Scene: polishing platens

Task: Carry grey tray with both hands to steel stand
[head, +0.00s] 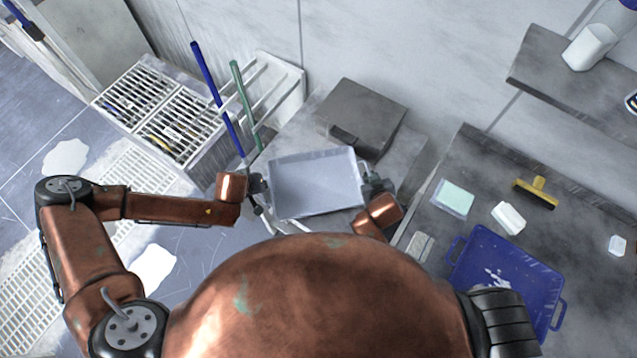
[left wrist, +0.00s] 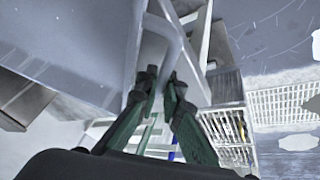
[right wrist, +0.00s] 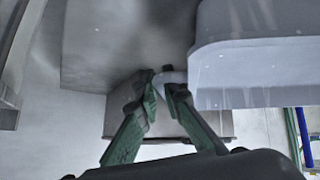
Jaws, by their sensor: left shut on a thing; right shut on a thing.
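The grey tray (head: 315,182) is a shallow rectangular pan, level or nearly so, in front of my body in the head view. My left gripper (head: 260,188) is shut at its left end. My right gripper (head: 371,184) is shut at the tray's right end. In the right wrist view its fingers (right wrist: 165,85) close on a pale handle of the tray (right wrist: 255,65). A grey-topped stand (head: 290,136) with pale legs lies behind and partly beneath the tray; contact between them cannot be told.
A dark grey box (head: 362,112) stands on the grey top behind the tray. Blue and green poles (head: 217,98) lean at its left, near a slotted rack (head: 160,105). A bench at right holds a blue tray (head: 505,280), a yellow-handled tool (head: 537,192) and pads.

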